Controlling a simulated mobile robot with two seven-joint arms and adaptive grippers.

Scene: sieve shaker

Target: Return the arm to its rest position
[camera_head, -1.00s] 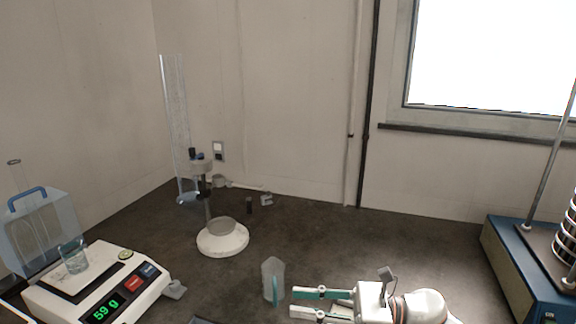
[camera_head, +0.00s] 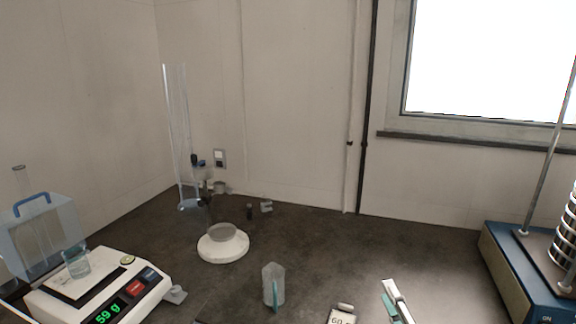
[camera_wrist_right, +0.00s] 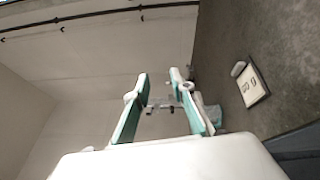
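My right gripper (camera_head: 397,302) shows at the bottom edge of the head view, right of centre, with only its green-and-white finger parts in the picture. In the right wrist view the right gripper (camera_wrist_right: 160,80) has its two fingers apart with nothing held between them. Small distant items show through the gap. A clear cup (camera_head: 273,288) with a green strip stands on the dark bench, left of and apart from the gripper. My left gripper is not in view.
A scale (camera_head: 98,292) reading 59 g bears a small glass beaker (camera_head: 77,264). A white round-based stand (camera_head: 223,246) and a tall clear tube (camera_head: 178,135) are behind. A blue sieve shaker (camera_head: 505,270) is at right. A 60 g item (camera_head: 341,314) lies at the front.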

